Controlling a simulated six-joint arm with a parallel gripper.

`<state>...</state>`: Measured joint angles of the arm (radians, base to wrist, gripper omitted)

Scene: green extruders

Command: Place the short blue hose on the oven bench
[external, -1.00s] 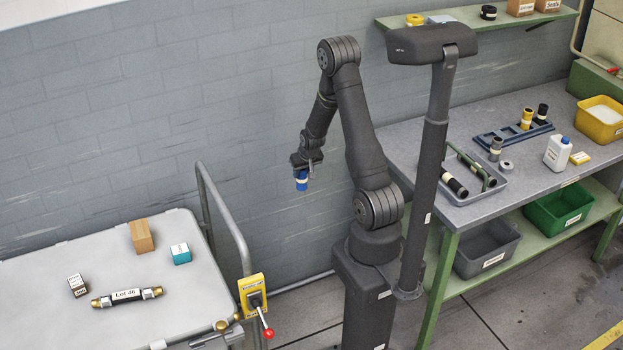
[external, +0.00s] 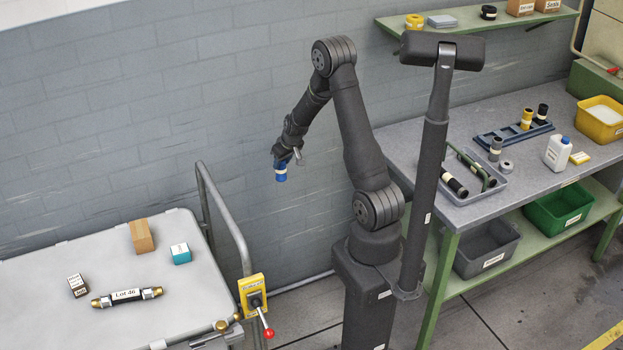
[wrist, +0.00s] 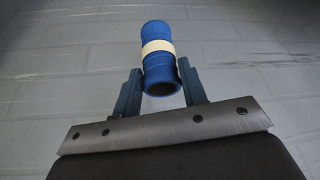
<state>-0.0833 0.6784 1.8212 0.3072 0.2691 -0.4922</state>
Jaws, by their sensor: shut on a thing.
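The short blue hose (external: 280,173) has a cream band around it and hangs below my gripper (external: 287,157) in the external view. In the wrist view the hose (wrist: 160,55) stands between the two fingers of my gripper (wrist: 160,88), its open end facing the camera. The fingers are shut on it. The hose is held in the air in front of the grey wall, touching no surface. Which surface is the oven bench is not marked by any label I can read; a grey-topped cart or bench (external: 60,245) lies to the left, and a green-legged workbench (external: 405,150) to the right.
On the left top are a black hose labelled Lot 46 (external: 127,297), a wooden block (external: 142,236), a teal box (external: 181,253) and a small box (external: 78,285). A metal rail (external: 222,215) and a yellow switch box (external: 252,292) edge it. The workbench holds a tray (external: 490,190) and rack (external: 512,133).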

